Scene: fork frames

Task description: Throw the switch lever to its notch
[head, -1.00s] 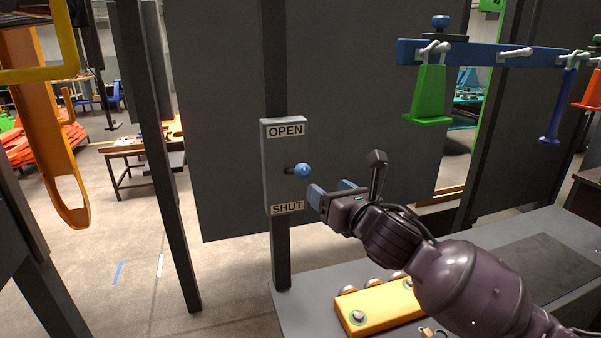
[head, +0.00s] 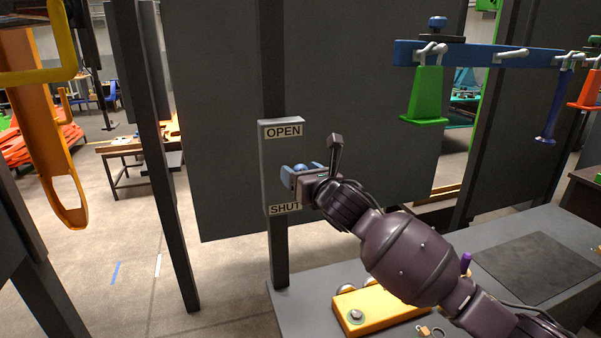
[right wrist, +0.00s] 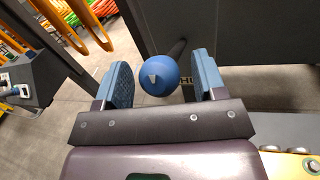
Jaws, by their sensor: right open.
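The switch plate (head: 281,133) is a grey upright panel on a dark post, marked OPEN at the top and SHUT at the bottom. Its lever has a blue ball knob (right wrist: 159,74) on a dark rod; in the head view the knob is mostly hidden by my right gripper. The knob sits around the middle height of the plate, between the labels. My right gripper (head: 303,173) is open at the knob. In the right wrist view its blue fingers (right wrist: 163,82) stand on either side of the knob, with gaps showing on both sides. My left gripper is not in view.
A bench (head: 300,311) below holds a yellow box (head: 375,316), a dark mat (head: 537,267) and a small ring-like item. A blue rail (head: 480,54) at upper right carries a hanging green piece (head: 427,97). A large dark panel (head: 350,80) stands behind the switch.

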